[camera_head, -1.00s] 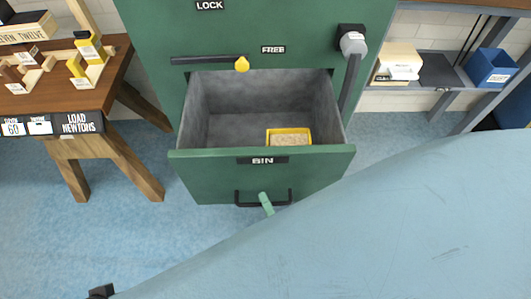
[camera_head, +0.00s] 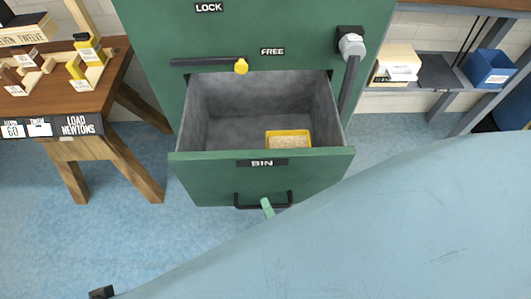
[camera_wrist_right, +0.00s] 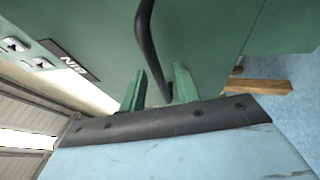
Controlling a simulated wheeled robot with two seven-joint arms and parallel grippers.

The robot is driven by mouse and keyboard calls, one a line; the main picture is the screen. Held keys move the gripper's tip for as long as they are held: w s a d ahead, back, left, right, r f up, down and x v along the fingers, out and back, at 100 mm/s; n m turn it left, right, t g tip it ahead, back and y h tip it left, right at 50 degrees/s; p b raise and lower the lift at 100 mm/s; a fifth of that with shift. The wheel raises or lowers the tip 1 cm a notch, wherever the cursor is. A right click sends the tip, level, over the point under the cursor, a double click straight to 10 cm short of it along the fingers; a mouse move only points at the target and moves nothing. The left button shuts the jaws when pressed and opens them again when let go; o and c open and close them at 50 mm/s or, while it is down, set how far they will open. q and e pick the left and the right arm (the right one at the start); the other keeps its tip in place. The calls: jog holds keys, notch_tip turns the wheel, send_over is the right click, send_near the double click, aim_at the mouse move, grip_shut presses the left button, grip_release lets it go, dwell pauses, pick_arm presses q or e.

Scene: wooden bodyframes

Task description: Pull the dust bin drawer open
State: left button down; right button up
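The green dust bin drawer (camera_head: 215,172), labelled BIN, is pulled well out of the green cabinet (camera_head: 150,35). Its grey inside shows, with a yellow-rimmed tray of pale grainy stuff (camera_head: 290,140) in it. The black bar handle (camera_head: 240,202) is on the drawer front. My right gripper (camera_head: 267,207) is at this handle, one green finger showing. In the right wrist view both green fingers (camera_wrist_right: 160,85) are apart, with the handle (camera_wrist_right: 148,35) between them; contact is not clear. My left gripper is not identifiable in view.
A wooden table (camera_head: 112,80) with small wooden pieces stands at the left. A shelf at the right holds a blue box (camera_head: 490,68) and papers. My blue arm covers the lower right. Blue floor (camera_head: 90,235) is clear before the drawer.

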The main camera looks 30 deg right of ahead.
pick_arm(q)
jog(key=shift+w+a+f, duration=0.1)
jog(key=shift+a+f, duration=0.05)
jog(key=shift+f, duration=0.1)
pick_arm(e)
jog(key=s+f, duration=0.2)
jog(key=s, duration=1)
jog(key=shift+a, duration=0.45)
pick_arm(q)
jog(key=shift+f, duration=0.1)
